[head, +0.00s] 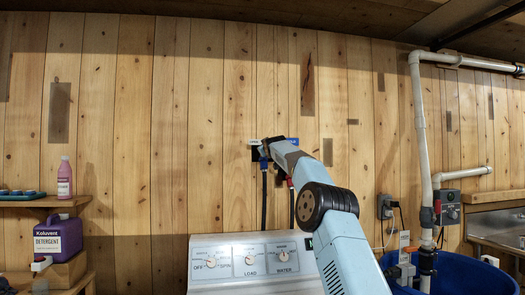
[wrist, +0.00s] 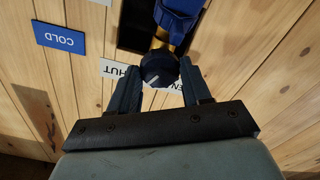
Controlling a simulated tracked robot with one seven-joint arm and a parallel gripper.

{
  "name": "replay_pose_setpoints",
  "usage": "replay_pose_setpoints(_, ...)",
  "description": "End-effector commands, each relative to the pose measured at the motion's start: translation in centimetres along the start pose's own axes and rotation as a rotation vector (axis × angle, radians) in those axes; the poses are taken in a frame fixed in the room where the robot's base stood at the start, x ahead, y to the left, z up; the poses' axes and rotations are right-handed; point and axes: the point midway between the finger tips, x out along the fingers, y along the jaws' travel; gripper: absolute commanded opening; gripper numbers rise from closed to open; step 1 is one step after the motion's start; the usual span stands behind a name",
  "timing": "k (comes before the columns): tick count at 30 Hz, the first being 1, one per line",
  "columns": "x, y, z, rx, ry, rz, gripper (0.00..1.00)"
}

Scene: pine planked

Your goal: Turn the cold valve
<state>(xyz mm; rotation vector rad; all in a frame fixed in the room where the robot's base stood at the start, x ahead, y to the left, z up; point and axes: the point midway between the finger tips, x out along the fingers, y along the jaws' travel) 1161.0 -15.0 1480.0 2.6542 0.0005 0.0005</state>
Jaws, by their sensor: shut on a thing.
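The cold valve shows in the wrist view as a dark round knob (wrist: 158,66) with a white mark, below a blue body (wrist: 178,14) with a brass stem. My gripper (wrist: 160,80) is shut on the knob, one finger on each side. A blue COLD sign (wrist: 60,38), upside down in this view, is on the wall to the left. In the head view my gripper (head: 262,149) is at the wall, and the arm hides most of the valve.
In the head view, the washer panel (head: 250,258) stands below the valve. A dark hose (head: 264,200) hangs down, with a red fitting (head: 290,183) to its right. A white pipe (head: 421,130) and a blue tub (head: 465,275) stand at right; a purple detergent jug (head: 58,237) stands at left.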

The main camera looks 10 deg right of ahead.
Motion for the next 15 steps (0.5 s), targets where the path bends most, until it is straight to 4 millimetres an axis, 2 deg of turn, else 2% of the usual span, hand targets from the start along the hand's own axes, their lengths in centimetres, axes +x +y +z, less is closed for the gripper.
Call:
replay_pose_setpoints(6, 0.05, -0.32, 0.04, -0.13, -0.001, -0.004, 0.17)
replay_pose_setpoints(15, 0.07, -0.35, 0.1, -0.223, -0.002, -0.005, 0.17)
